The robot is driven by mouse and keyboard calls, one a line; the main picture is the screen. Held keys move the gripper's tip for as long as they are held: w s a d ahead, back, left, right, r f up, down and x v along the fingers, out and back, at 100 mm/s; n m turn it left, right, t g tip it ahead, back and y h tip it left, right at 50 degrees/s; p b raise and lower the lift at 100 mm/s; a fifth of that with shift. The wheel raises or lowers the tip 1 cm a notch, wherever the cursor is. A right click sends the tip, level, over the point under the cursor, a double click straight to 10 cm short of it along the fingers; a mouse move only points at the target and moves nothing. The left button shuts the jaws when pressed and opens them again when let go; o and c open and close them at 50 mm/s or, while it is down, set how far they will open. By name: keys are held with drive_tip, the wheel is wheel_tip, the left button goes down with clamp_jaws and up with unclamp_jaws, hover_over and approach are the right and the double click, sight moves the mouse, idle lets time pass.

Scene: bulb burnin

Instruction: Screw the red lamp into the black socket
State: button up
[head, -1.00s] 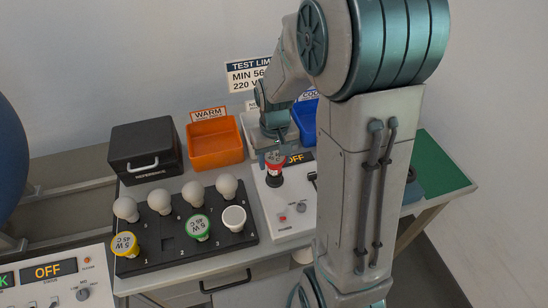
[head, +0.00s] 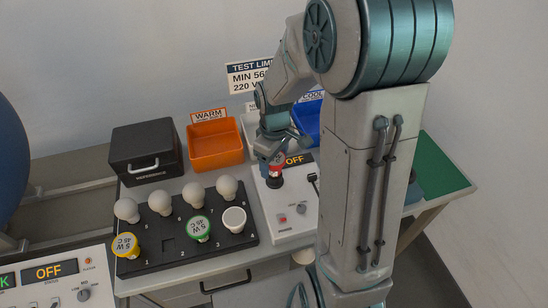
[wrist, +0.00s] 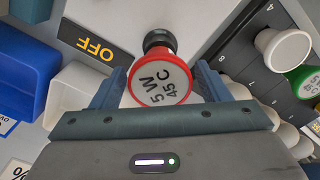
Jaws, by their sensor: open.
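The red lamp (wrist: 160,82) has a red rim and a pale top marked "5 W 45 C". It stands in the black socket (wrist: 157,39) on the white test box; how deep its thread sits cannot be seen. In the head view the lamp (head: 277,172) shows just above the socket (head: 274,183), partly covered by my gripper (head: 272,160). In the wrist view my gripper (wrist: 160,88) is open, with one finger on each side of the lamp. Small gaps seem to show between the fingers and the rim.
The test box (head: 290,220) has an "OFF" display (head: 299,159) close behind the socket. A black rack (head: 175,245) with several bulbs stands to the left. An orange bin (head: 214,146), a blue bin (head: 306,118) and a black case (head: 146,150) are behind.

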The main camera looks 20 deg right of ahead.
drive_tip(key=n+p, duration=0.1)
drive_tip(key=n, duration=0.3)
drive_tip(key=shift+s+r+n, duration=0.1)
drive_tip(key=shift+r+n, duration=0.05)
drive_tip(key=shift+n, duration=0.25)
drive_tip(key=n+p, duration=0.2)
drive_tip(key=n, duration=0.1)
drive_tip(key=shift+n, duration=0.4)
drive_tip(key=n+p, duration=0.4)
drive_tip(key=n, duration=0.1)
drive_tip(key=shift+r+n, duration=0.15)
drive_tip(key=shift+n, duration=0.15)
drive_tip(key=shift+f+n+p, duration=0.25)
drive_tip(key=shift+n+p, duration=0.05)
drive_tip(key=shift+n, duration=0.5)
drive_tip(key=shift+c, duration=0.3)
